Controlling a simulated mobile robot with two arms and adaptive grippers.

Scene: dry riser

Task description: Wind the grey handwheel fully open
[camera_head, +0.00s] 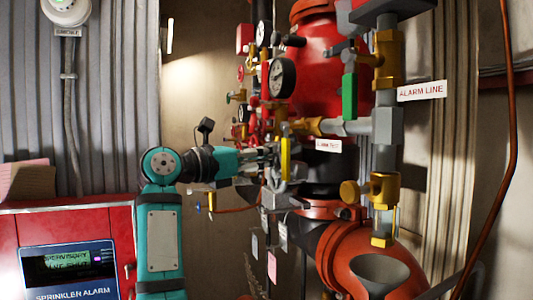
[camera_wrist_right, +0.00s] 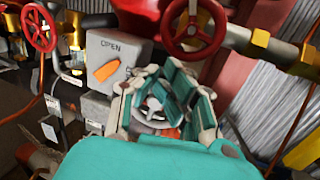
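The grey handwheel (camera_wrist_right: 155,104) shows in the right wrist view between the fingers of my right gripper (camera_wrist_right: 168,88). In the head view my right gripper (camera_head: 268,160) reaches in among the valves at the middle, and the wheel is hard to make out there. My left gripper is not in view.
A grey box marked OPEN with an orange pointer (camera_wrist_right: 105,71) stands beside the gripper. Red handwheels (camera_wrist_right: 192,28) (camera_wrist_right: 38,28) are close by. The large red riser (camera_head: 322,60), gauges and brass valves crowd the right. A red sprinkler alarm cabinet (camera_head: 100,220) stands at left.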

